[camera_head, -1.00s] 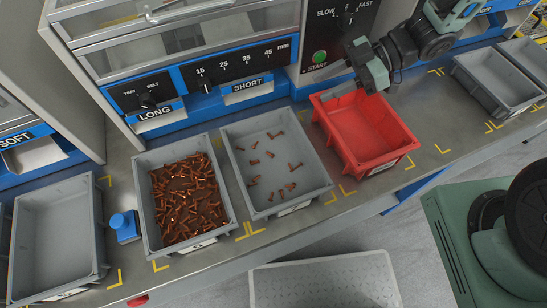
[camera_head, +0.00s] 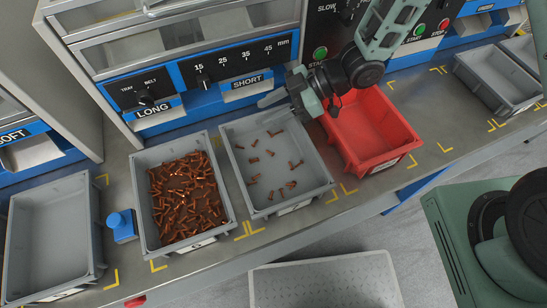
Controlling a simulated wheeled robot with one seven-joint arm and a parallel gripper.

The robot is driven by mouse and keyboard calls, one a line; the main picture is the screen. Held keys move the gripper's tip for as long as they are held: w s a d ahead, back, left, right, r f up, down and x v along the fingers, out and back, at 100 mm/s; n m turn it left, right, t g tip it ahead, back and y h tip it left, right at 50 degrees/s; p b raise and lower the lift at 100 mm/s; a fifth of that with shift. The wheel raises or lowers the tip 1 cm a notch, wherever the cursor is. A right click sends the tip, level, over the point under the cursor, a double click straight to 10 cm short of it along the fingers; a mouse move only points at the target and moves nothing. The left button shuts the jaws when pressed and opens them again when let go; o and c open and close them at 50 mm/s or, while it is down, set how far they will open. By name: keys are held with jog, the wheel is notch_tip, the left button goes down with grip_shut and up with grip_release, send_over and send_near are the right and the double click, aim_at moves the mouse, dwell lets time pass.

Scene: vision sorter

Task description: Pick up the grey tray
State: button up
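Several grey trays stand in a row on the workbench, and I cannot tell from the picture which one is meant. One grey tray (camera_head: 239,178), below the SHORT label, holds several scattered copper-coloured screws. To its left, another grey tray (camera_head: 144,202) is heaped with similar screws. An empty grey tray (camera_head: 52,235) is at far left, and more grey trays (camera_head: 485,85) are at far right. My gripper (camera_head: 287,107) is over the back right corner of the tray with few screws. It looks open and empty; contact with the rim is unclear.
A red tray (camera_head: 368,128) stands just right of the gripper, partly behind my arm. A blue block (camera_head: 123,226) sits between the left trays. The control panel (camera_head: 240,62) rises close behind. A pale perforated surface (camera_head: 325,283) lies below the bench front.

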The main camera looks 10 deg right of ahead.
jog(key=shift+a, duration=0.15)
grip_shut()
dwell(0.4)
